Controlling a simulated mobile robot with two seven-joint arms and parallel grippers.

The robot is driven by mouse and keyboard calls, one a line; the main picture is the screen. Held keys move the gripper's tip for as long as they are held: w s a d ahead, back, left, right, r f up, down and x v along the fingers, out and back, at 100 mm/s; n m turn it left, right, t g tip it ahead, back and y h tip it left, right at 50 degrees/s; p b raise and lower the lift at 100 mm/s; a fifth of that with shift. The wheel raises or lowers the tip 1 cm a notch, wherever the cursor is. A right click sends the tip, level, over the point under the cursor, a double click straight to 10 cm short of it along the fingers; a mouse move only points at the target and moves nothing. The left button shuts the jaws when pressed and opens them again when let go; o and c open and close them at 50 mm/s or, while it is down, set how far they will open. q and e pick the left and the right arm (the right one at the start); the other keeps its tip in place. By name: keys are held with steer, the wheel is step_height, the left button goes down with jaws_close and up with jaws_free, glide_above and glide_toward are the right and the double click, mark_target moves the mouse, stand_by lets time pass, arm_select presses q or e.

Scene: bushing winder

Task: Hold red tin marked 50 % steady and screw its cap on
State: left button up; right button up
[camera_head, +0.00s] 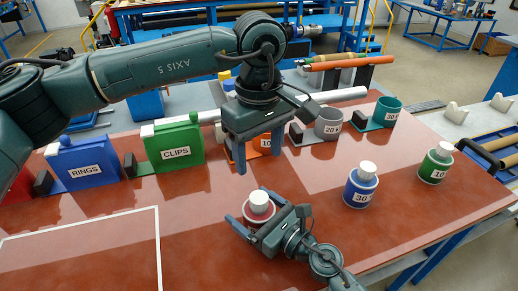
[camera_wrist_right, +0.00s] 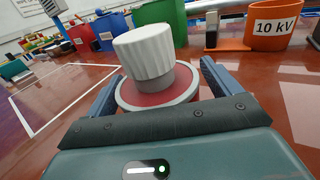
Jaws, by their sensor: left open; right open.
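The red tin (camera_head: 259,213) stands upright on the red-brown table, with its white ribbed cap (camera_head: 259,199) on top. In the right wrist view the tin's red top (camera_wrist_right: 157,95) has a pale rim, and a grey band shows under the cap (camera_wrist_right: 146,52). No marking is visible on this tin. My right gripper (camera_head: 244,208) is open, low, with its fingers on either side of the tin; contact cannot be told. Its fingers also show in the right wrist view (camera_wrist_right: 158,75). My left gripper (camera_head: 260,162) is open and empty, pointing down above and behind the cap.
A blue tin marked 30 (camera_head: 360,190) and a green tin marked 10 (camera_head: 435,166), both white-capped, stand to the right. Bins marked RINGS (camera_head: 84,168) and CLIPS (camera_head: 175,148), plus several cups, line the back. The front left table is clear, with a white outline.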

arm_select(q)
step_height(320, 180, down, 4)
steer(key=b, duration=0.3)
steer(key=shift+r, duration=0.2)
arm_select(e)
steer(key=v, duration=1.1)
steer(key=shift+s+d+f, duration=0.2)
steer(key=shift+s+d, duration=0.05)
arm_select(q)
steer(key=shift+f+b, duration=0.2)
steer(key=shift+b, duration=0.25)
arm_select(e)
steer(key=shift+v, duration=0.75)
steer(key=shift+r, duration=0.25)
